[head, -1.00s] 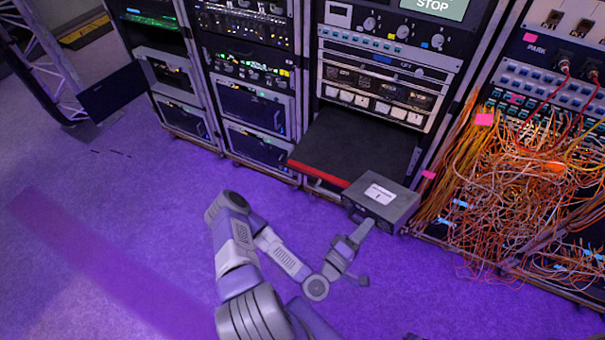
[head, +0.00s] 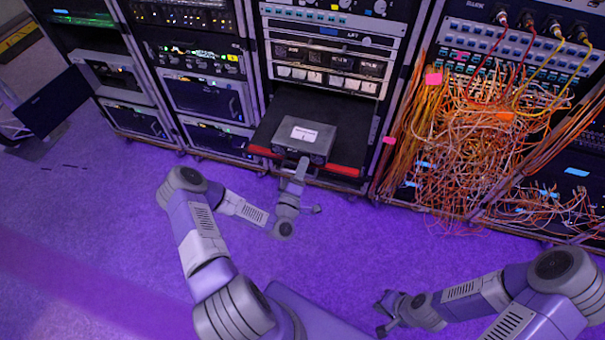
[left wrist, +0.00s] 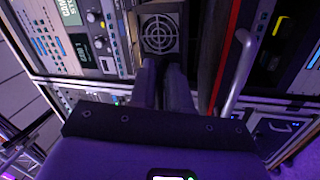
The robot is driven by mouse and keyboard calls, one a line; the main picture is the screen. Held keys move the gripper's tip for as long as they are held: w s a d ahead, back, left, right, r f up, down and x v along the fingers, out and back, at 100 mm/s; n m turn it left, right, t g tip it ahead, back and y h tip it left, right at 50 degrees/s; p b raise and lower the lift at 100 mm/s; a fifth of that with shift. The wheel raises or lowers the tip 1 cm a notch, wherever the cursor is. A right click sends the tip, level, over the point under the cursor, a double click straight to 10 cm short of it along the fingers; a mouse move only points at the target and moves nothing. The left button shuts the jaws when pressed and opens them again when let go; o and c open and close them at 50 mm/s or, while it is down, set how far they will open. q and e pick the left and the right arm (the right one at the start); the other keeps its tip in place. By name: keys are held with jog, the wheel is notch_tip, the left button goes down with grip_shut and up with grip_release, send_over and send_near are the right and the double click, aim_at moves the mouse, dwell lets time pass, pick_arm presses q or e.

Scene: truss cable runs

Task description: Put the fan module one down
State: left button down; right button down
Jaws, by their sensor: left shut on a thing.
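The fan module (head: 306,138) is a grey box with a white label on top. In the head view it is over the pulled-out dark drawer (head: 348,151) with a red front edge. I cannot tell whether it touches the drawer surface. My left gripper (head: 300,166) is shut on its near side. In the left wrist view the module (left wrist: 160,34) shows a round fan grille, with the two fingers (left wrist: 162,80) at its near edge. My right gripper (head: 383,308) is low in the head view, away from the module; its fingers are too unclear to read.
Equipment racks (head: 325,53) stand behind the drawer. A dense tangle of orange cables (head: 500,140) hangs at the right rack. A metal handle (left wrist: 238,72) shows beside the red edge in the left wrist view. The purple floor (head: 100,230) at left is clear.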

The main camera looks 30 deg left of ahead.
pick_arm(q)
notch_tip(320, 180, down, 4)
jog(key=shift+r+b, duration=0.1)
jog(key=shift+b, duration=0.5)
jog(key=c, duration=1.1)
grip_release()
jog(key=shift+f, duration=0.2)
jog(key=shift+r, duration=0.15)
